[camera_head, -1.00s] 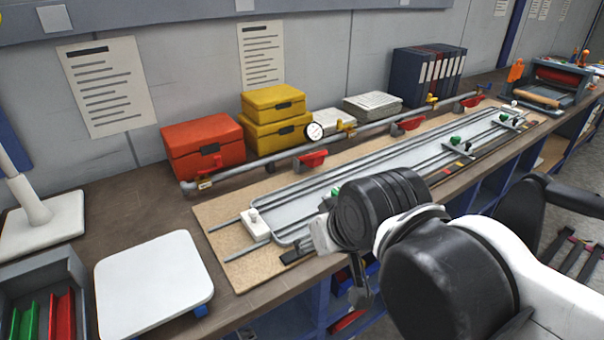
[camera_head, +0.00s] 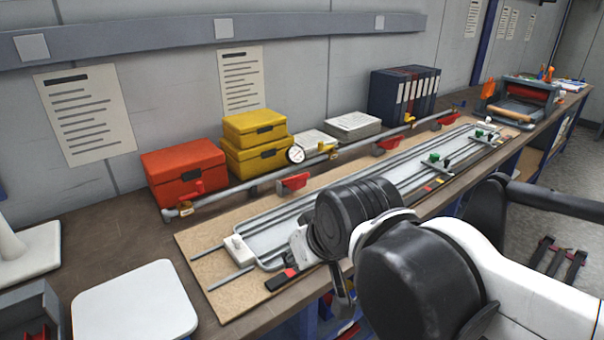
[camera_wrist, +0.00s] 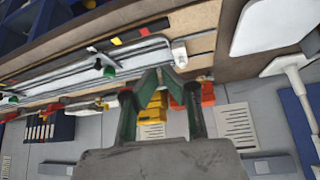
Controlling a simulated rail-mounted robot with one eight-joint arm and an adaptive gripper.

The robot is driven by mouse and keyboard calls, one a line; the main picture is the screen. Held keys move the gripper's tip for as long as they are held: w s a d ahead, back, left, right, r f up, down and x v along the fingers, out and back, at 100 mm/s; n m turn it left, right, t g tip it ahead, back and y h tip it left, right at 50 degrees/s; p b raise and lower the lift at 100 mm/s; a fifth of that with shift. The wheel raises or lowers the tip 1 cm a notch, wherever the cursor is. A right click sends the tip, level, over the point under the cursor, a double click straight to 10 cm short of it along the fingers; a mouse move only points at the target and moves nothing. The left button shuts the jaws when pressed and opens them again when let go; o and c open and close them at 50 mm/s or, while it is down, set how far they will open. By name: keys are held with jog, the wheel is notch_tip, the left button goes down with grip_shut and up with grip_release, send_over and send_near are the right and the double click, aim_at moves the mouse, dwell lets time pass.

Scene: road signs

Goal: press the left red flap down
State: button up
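Several red flaps sit along a grey pipe (camera_head: 240,190) at the back of the bench. The leftmost flap (camera_head: 293,182) stands up beside the round gauge, with the middle flap (camera_head: 388,145) and far flap (camera_head: 448,120) to its right. Red parts show behind the fingers, but I cannot tell which is the left flap.
A red box (camera_head: 183,172) and stacked yellow boxes (camera_head: 255,140) stand behind the pipe. A gauge (camera_head: 295,154) is on the pipe. A long metal track assembly (camera_head: 270,245) lies on a tan board in front. A white plate (camera_head: 135,305) is at front left.

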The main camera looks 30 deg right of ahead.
aim_at(296, 182)
jog(key=shift+n, duration=0.3)
jog(key=w+r, duration=0.1)
jog(key=w, duration=0.2)
jog(key=w+d+r, duration=0.1)
jog(key=w+r, duration=0.1)
jog(key=w+d+r+p, duration=0.1)
jog(key=w, duration=0.2)
jog(key=shift+w+d+r, duration=0.2)
jog(key=shift+w+r, duration=0.1)
jog(key=shift+w, duration=0.05)
grip_shut()
jog(key=w+d+p, duration=0.1)
jog(key=w+d, duration=0.8)
jog(key=w, duration=0.4)
jog(key=w+d+f+n+t+y+p, duration=0.1)
jog(key=w+d+p, duration=0.1)
jog(key=w+d, duration=0.7)
jog(key=w, duration=0.4)
jog(key=shift+d+n, duration=0.3)
jog(key=shift+d, duration=0.05)
jog(key=shift+w+f, duration=0.15)
